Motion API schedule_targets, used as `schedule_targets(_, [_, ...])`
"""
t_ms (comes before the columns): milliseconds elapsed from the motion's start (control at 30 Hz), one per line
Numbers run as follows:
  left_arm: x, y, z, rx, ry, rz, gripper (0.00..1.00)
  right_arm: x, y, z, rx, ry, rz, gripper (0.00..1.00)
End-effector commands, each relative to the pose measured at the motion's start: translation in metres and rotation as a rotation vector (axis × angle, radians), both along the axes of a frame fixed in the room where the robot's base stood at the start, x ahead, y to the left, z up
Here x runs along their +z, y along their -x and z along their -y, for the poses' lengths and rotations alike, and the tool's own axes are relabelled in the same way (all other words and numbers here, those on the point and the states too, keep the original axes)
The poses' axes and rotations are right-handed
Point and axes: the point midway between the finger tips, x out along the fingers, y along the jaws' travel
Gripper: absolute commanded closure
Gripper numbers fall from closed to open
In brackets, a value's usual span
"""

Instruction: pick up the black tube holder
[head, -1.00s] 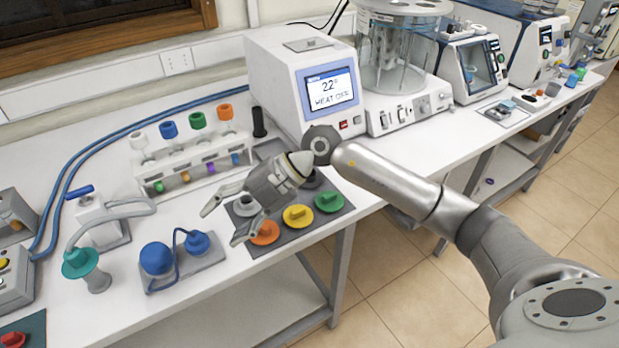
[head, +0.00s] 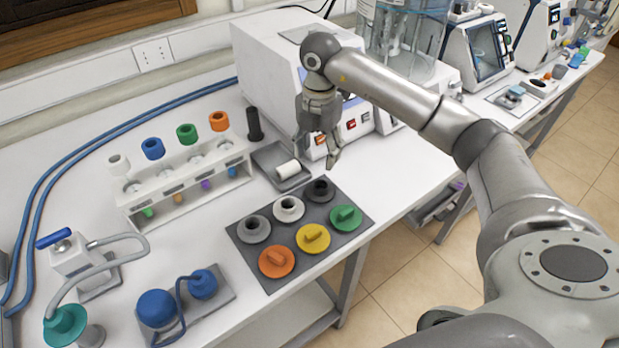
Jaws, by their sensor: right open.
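The black tube holder (head: 320,190) is a short round piece with a hole in its top. It stands upright at the back right of a dark grey mat (head: 269,282) on the bench. A white holder (head: 289,209) and a grey holder (head: 254,229) stand to its left in the same row. My right gripper (head: 317,152) is open and empty, fingers pointing down. In the picture it is just above the black holder, apart from it. My left gripper is out of view.
Orange (head: 276,261), yellow (head: 313,238) and green (head: 346,218) pieces fill the mat's front row. A tray (head: 266,155) with a white cylinder (head: 288,169), a black cylinder (head: 254,124) and a heater unit (head: 262,66) stand behind. A tube rack (head: 190,203) is left.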

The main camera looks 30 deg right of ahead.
Motion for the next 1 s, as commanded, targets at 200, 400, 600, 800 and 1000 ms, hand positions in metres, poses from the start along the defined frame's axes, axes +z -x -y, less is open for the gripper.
schedule_targets(200, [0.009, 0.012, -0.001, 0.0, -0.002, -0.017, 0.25, -0.033, 0.002, 0.001, 0.0, 0.001, -0.007, 0.41])
schedule_targets(400, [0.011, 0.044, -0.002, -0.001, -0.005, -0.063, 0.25, -0.052, 0.002, 0.001, 0.0, 0.001, -0.004, 0.41])
schedule_targets(600, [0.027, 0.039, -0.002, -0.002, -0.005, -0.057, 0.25, -0.071, 0.004, 0.003, 0.0, 0.001, -0.007, 0.41])
schedule_targets(800, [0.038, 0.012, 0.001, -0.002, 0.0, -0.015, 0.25, -0.098, 0.004, 0.003, 0.001, -0.001, -0.004, 0.41])
schedule_targets(1000, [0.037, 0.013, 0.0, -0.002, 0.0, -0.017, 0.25, -0.105, 0.004, 0.003, 0.002, 0.0, -0.001, 0.41])
